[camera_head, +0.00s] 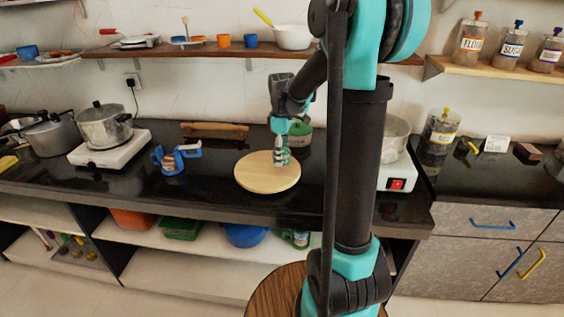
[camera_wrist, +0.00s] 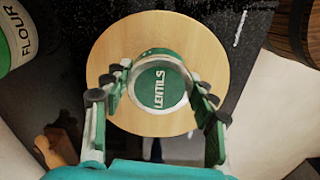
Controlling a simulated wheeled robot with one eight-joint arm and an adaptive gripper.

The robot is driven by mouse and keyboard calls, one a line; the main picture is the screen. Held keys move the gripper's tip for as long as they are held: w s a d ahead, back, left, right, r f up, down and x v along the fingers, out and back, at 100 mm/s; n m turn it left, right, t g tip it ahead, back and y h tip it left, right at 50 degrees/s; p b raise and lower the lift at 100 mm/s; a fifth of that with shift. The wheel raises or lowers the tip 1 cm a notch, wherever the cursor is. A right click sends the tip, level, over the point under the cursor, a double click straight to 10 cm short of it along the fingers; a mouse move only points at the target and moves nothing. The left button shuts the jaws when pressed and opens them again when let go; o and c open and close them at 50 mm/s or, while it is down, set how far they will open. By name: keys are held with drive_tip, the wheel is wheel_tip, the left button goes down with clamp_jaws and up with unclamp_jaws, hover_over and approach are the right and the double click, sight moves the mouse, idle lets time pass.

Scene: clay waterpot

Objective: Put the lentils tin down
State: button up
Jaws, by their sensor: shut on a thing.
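The lentils tin (camera_wrist: 160,85) shows its green lid with white lettering in the wrist view. My gripper (camera_wrist: 155,98) is shut on it, one finger on each side. In the head view my gripper (camera_head: 281,150) holds the small tin (camera_head: 280,158) upright at the round wooden board (camera_head: 255,183), over its upper right part. In the wrist view the board (camera_wrist: 115,60) lies beneath the tin. Whether the tin's base touches the board I cannot tell.
A flour tin (camera_wrist: 18,38) stands left of the board in the wrist view. A green tin (camera_head: 301,138) is behind the board in the head view. A blue-handled item (camera_head: 172,162) and a hotplate with a pot (camera_head: 105,128) are to the left. Dark counter between is clear.

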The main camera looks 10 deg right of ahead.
drive_tip(key=shift+f, duration=1.65)
drive_tip(key=o, duration=1.4)
drive_tip(key=shift+f, duration=0.15)
wheel_tip(320, 180, up, 12)
drive_tip(key=shift+r, duration=0.15)
